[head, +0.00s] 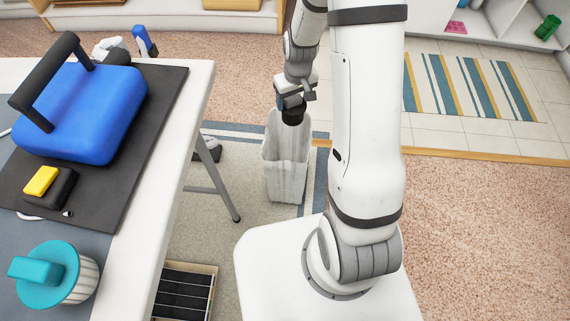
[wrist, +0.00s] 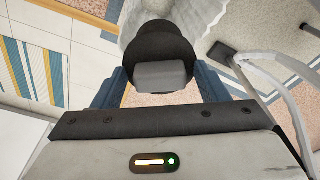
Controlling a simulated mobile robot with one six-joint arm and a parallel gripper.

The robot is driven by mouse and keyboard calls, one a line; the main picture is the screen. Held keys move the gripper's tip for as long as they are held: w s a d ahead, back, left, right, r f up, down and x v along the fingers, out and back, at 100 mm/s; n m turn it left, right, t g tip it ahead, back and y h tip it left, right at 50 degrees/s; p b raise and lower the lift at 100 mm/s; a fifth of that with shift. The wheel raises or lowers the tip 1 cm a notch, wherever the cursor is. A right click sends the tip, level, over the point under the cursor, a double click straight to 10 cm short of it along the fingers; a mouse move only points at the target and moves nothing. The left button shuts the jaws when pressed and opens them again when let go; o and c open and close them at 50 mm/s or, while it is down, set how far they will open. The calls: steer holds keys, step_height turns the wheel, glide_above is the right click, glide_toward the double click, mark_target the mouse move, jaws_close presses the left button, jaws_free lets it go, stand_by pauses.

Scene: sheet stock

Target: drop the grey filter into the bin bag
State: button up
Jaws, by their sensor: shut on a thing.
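The grey filter (head: 292,116) is a dark round piece with a lighter grey block on it. My gripper (head: 291,102) is shut on it and holds it over the mouth of the bin bag. In the wrist view the filter (wrist: 162,42) sits between the two blue-grey fingers of my gripper (wrist: 161,76), which hold the grey block. The bin bag (head: 286,170) is a pale, translucent, upright bag on the floor, open at the top. Part of it shows behind the filter in the wrist view (wrist: 203,14). Whether the filter's lower end is inside the bag's rim is hard to tell.
A white table (head: 188,130) stands left of the bag, with a blue machine (head: 90,105), a yellow-and-black block (head: 42,182) and a teal-lidded pot (head: 60,272). Its metal leg (head: 222,190) is near the bag. A slatted crate (head: 185,292) lies below. A striped rug (head: 470,85) lies right.

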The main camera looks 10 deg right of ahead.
steer(key=shift+f+b, duration=2.1)
steer(key=shift+f, duration=0.9)
steer(key=o, duration=1)
steer(key=shift+s+d+r+p, duration=0.15)
steer(key=shift+r+p, duration=0.35)
steer(key=shift+r, duration=0.8)
steer(key=shift+s+a+r+p, duration=0.15)
steer(key=shift+r+p, duration=0.3)
steer(key=shift+r, duration=0.9)
steer(key=shift+s+d+r+p, duration=0.15)
steer(key=shift+r+p, duration=0.35)
steer(key=shift+r, duration=0.8)
steer(key=shift+r, duration=0.1)
